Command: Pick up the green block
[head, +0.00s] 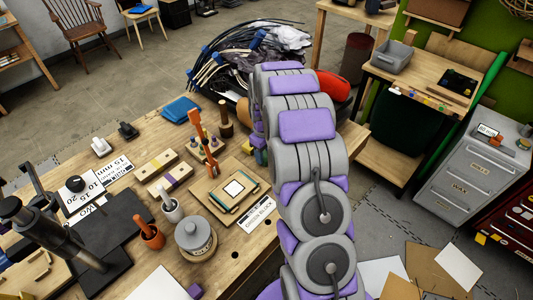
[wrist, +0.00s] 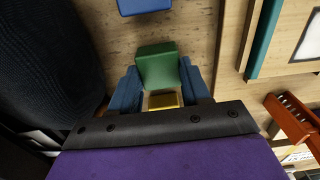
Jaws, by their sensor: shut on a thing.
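The green block (wrist: 157,68) is between the two blue fingers of my gripper (wrist: 158,82) in the wrist view. My gripper is shut on it near the fingertips. A small yellow block (wrist: 163,101) shows between the fingers, closer to the palm; I cannot tell whether it touches the green one. In the head view my grey and purple arm hides most of the gripper and the green block. A white label reading "GREEN BLOCK" (head: 257,213) lies on the wooden workbench (head: 229,258).
A blue object (wrist: 144,6) lies just beyond the green block. On the bench are a wooden frame (head: 212,197) with a white square, an orange-handled tool in a holder (head: 207,148), a lidded grey pot (head: 195,239) and an orange cup (head: 152,237). Cables are heaped behind.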

